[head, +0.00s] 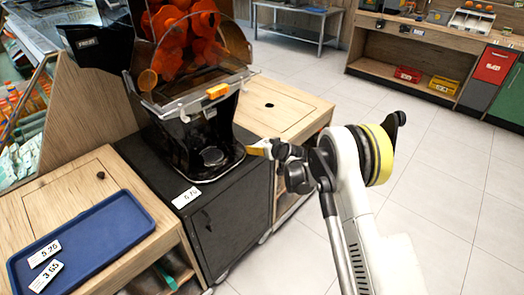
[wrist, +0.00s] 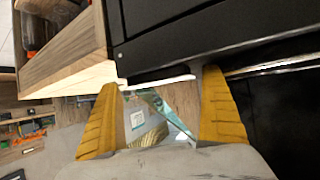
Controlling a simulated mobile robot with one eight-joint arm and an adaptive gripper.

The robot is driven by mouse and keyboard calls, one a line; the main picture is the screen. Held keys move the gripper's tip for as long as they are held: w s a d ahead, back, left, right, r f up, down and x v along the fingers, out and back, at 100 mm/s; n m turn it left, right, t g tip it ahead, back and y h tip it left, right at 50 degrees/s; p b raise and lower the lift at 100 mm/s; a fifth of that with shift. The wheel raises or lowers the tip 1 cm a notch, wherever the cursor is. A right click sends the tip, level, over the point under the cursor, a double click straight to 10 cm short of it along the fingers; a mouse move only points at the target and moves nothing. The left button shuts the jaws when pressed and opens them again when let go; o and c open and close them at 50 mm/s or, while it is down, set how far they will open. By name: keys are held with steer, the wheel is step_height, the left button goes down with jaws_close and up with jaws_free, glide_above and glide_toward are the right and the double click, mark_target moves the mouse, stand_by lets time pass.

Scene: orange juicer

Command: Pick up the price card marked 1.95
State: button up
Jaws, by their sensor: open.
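No card that I can read as 1.95 shows in either view. In the head view, one white price card (head: 186,197) lies on the black cabinet's top at its front left; it seems to read 5.70. Two more cards, which seem to read 5.25 (head: 45,253) and 3.65 (head: 46,275), lie on the blue tray (head: 110,240). My gripper (head: 258,148) is at the right of the juicer's base, near the black cabinet's right edge. In the wrist view, my gripper (wrist: 160,85) is open, with its yellow fingers apart. I see no card between them.
The orange juicer (head: 200,85) stands on the black cabinet (head: 235,205). A wooden counter (head: 290,105) adjoins it on the right. Open tiled floor (head: 455,195) lies to the right. A wall counter with red and yellow trays (head: 444,85) is at the back right.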

steer(key=shift+w+a+f, duration=0.15)
steer(key=shift+w+a, duration=0.05)
steer(key=shift+w, duration=0.15)
steer(key=c, duration=0.8)
